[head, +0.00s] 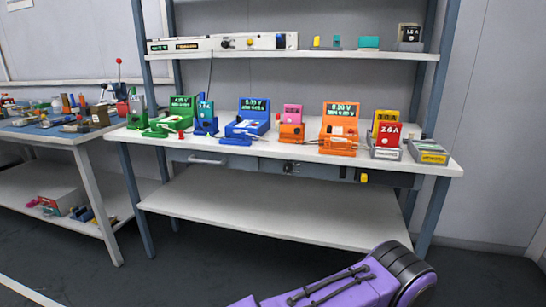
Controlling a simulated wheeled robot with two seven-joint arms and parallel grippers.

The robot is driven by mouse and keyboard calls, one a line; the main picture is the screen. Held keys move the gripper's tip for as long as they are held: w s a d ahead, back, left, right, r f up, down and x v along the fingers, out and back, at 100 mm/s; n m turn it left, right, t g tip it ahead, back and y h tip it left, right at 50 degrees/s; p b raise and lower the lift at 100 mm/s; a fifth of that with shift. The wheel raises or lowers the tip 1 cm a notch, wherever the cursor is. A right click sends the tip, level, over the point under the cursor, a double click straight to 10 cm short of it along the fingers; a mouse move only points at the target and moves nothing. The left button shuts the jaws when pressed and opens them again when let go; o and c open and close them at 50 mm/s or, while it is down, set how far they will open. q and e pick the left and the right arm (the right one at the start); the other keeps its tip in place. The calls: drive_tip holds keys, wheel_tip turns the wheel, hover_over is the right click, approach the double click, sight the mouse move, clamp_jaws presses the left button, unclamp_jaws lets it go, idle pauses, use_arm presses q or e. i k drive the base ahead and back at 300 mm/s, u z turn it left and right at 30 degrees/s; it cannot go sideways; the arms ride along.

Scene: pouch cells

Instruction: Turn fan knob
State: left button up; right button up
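A long white panel (215,44) lies on the upper shelf, with a small green display and a black knob (225,43) on its front. Another dark knob (289,167) sits on the grey strip under the bench top. I cannot tell from any readable label which one is the fan knob. Neither gripper is in view. A purple arm link of mine with a black joint shows at the bottom right, well in front of the bench.
The white bench top (350,167) holds several coloured testers with displays, including a blue one (250,118) and an orange one (340,125). A lower shelf (260,205) is empty. A cluttered side table (45,135) stands left. Dark floor in front is clear.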

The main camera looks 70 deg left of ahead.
sight(288, 167)
drive_tip(key=z, duration=0.05)
drive_tip(key=k, duration=0.95)
drive_tip(key=u, duration=1.8)
drive_tip(key=i, duration=0.5)
drive_tip(key=u, duration=3.05)
drive_tip(key=k, duration=1.9)
drive_tip(key=z, duration=2.1)
drive_tip(key=i, duration=0.3)
drive_tip(key=u, duration=0.05)
